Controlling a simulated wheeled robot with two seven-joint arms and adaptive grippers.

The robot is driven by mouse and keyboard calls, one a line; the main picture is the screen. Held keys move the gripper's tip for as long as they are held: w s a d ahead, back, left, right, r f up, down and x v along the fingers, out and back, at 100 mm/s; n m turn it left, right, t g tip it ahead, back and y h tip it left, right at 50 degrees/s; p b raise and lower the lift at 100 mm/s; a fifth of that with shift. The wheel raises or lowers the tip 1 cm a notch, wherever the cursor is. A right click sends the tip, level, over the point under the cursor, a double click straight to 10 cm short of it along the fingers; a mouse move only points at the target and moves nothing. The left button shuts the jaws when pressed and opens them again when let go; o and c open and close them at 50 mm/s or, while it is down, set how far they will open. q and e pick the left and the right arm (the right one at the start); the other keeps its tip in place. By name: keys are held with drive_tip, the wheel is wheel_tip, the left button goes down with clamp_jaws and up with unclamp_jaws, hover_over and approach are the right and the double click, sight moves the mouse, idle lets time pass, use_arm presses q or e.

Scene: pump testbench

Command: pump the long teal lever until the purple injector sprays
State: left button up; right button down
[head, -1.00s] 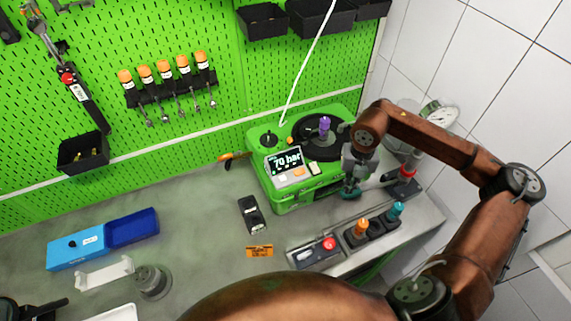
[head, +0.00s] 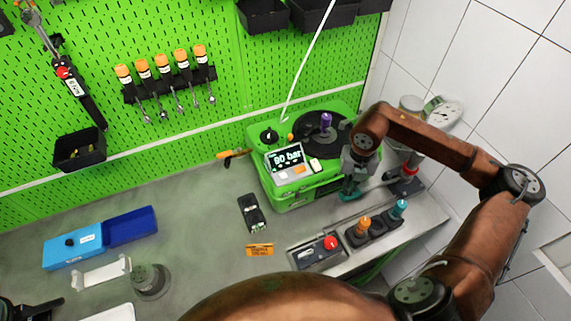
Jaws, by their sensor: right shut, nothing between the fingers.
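The long teal lever (head: 350,194) shows its teal end at the front right corner of the green tester, partly hidden by my right gripper. My right gripper (head: 352,184) is shut and lies against or just over that teal end; I cannot tell if they touch. The purple injector (head: 326,121) stands upright over the dark round plate on top of the tester. No spray shows at it. The tester's display (head: 287,158) reads what looks like 90 bar. My left gripper is not in view.
Orange (head: 363,224) and teal (head: 400,209) knobs and a red button (head: 330,243) sit in front.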

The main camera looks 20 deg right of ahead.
drive_tip(key=shift+a+f+b, duration=0.15)
drive_tip(key=shift+f+b, duration=0.6)
drive_tip(key=shift+f, duration=0.45)
drive_tip(key=shift+a+f+b, duration=0.1)
drive_tip(key=shift+f+b, duration=0.65)
drive_tip(key=shift+f, duration=0.4)
drive_tip(key=shift+r, duration=0.25)
drive_tip(key=shift+d+r+p, duration=0.25)
drive_tip(key=shift+r+p, duration=0.75)
drive_tip(key=shift+r, duration=0.7)
drive_tip(key=shift+d+r+p, duration=0.2)
drive_tip(key=shift+r+p, duration=0.75)
drive_tip(key=shift+r, duration=0.75)
drive_tip(key=shift+f, duration=0.2)
drive_tip(key=shift+a+f+b, duration=0.15)
drive_tip(key=shift+f+b, duration=0.7)
drive_tip(key=shift+f, duration=0.2)
drive_tip(key=shift+a+f+b, duration=0.1)
drive_tip(key=shift+f+b, duration=0.7)
drive_tip(key=shift+f, duration=0.25)
drive_tip(key=shift+d+r+p, duration=0.15)
drive_tip(key=shift+r+p, duration=0.5)
drive_tip(key=shift+r, duration=0.5)
drive_tip(key=shift+d+r+p, duration=0.1)
drive_tip(key=shift+r+p, duration=0.5)
drive_tip(key=shift+r, duration=0.55)
